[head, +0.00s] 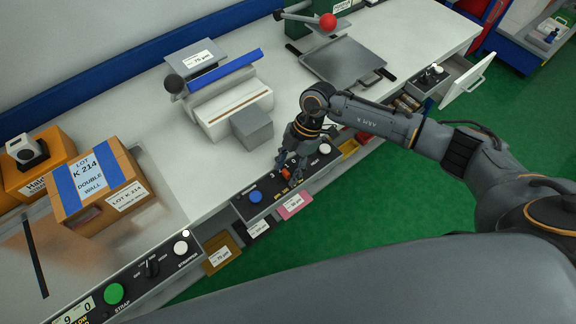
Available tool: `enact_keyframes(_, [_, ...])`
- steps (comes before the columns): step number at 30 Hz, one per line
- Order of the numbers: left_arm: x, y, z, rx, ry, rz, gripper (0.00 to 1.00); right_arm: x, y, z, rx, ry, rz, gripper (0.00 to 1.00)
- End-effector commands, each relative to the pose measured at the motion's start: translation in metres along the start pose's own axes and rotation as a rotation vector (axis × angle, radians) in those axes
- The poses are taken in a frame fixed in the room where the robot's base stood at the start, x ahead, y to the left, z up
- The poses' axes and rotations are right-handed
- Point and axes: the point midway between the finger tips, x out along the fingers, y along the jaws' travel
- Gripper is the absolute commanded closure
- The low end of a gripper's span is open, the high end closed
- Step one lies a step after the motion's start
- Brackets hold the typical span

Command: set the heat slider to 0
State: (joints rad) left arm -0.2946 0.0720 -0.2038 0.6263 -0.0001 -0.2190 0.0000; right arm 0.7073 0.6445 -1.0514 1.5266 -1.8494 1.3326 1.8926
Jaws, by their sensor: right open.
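My right gripper (288,168) comes in from the right and points down over a black control strip (243,207) on the bench's front edge. It is open, with its fingers around or just above an orange-red control (286,173), partly hidden by them; I cannot tell whether they touch it. A blue round knob (255,197) sits left of the gripper, and a white knob (324,148) sits right of it. No heat label or scale is readable, so I cannot tell which part is the heat slider or its setting. My left gripper is not in view.
A sealer-like machine (228,103) with a grey block (251,128) stands behind the strip. A taped carton (97,186) and a strapper panel (150,268) are at left. An open drawer (464,80) juts out at right.

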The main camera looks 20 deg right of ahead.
Motion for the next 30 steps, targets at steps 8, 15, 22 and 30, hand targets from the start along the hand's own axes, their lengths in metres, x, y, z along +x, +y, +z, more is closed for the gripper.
enact_keyframes(8, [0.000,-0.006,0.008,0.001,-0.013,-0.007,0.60,0.001,0.000,0.000,0.000,0.000,0.000,0.59])
enact_keyframes(15, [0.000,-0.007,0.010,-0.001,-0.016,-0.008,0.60,0.000,0.000,0.000,0.000,0.000,0.000,1.00])
enact_keyframes(22, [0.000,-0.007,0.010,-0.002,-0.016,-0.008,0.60,-0.001,0.000,0.005,0.002,-0.001,0.001,1.00])
enact_keyframes(30, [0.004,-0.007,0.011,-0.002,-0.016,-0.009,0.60,-0.018,0.001,0.046,0.003,-0.003,0.003,1.00])
